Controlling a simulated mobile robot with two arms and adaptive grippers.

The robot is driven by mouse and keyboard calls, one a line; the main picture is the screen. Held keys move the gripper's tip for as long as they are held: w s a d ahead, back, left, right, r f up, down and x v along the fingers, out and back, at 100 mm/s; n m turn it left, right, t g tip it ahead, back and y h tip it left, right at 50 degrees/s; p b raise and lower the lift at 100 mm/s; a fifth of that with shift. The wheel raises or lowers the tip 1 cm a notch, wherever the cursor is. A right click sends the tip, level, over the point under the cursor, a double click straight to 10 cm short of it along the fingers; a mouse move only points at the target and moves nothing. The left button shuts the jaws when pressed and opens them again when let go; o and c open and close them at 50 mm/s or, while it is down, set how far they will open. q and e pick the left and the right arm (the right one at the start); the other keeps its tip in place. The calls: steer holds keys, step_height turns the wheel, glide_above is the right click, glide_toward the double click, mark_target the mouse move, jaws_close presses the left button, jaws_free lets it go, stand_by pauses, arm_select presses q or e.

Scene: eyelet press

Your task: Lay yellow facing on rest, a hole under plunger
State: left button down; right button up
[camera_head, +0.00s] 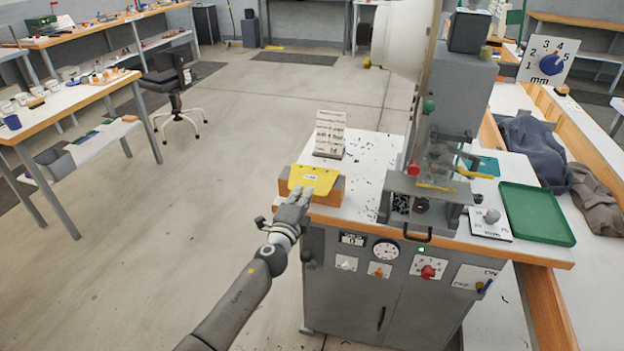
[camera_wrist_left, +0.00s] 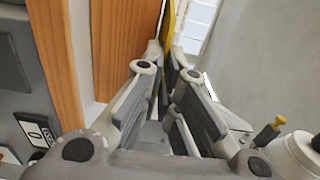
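The yellow facing (camera_head: 313,177), a flat piece with a small white label, is at the wooden block (camera_head: 327,197) on the left front of the press table. My left gripper (camera_head: 297,194) is at its near edge. In the left wrist view the facing (camera_wrist_left: 168,22) shows edge-on between the converged fingertips (camera_wrist_left: 167,52), which look shut on it. The press's grey rest (camera_head: 452,191) is to the right, under a clear guard. The plunger behind the guard is hard to make out. My right gripper is out of view.
A card stand (camera_head: 330,134) stands behind the block. A green tray (camera_head: 537,213) and a knob on a white plate (camera_head: 490,222) are right of the press. A red knob (camera_head: 413,168) is beside the guard. The tabletop between block and press is mostly clear, with dark scraps.

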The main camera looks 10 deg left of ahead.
arm_select(q)
steer(key=s+r+p, duration=0.1)
steer(key=s+p, duration=0.1)
steer(key=s, duration=0.7)
steer(key=shift+a+r+p, duration=0.15)
steer(key=shift+r+p, duration=0.1)
steer(key=shift+p, duration=0.1)
stand_by(0.4)
